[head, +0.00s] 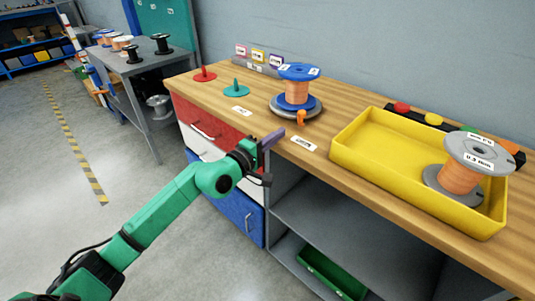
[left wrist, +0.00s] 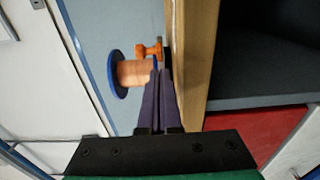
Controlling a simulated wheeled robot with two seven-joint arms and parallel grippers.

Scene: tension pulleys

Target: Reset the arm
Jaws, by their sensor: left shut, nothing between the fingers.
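My left gripper (head: 277,136) is at the front edge of the wooden workbench (head: 370,182), in front of the drawers. Its purple fingers are shut with nothing between them, as the left wrist view also shows (left wrist: 160,75). A blue-flanged spool of copper wire (head: 297,90) stands upright on a grey round base behind the gripper, apart from it. That spool shows beyond the fingers in the left wrist view (left wrist: 133,73). A small orange part (head: 301,118) is at the base's front; it also shows in the left wrist view (left wrist: 149,51). My right gripper is not in view.
A yellow tray (head: 372,158) holds a grey-flanged copper spool (head: 460,178) at the right. A red disc (head: 204,75) and a green disc (head: 236,91), each with a peg, sit at the bench's left. Red, white and blue drawers lie below the gripper.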

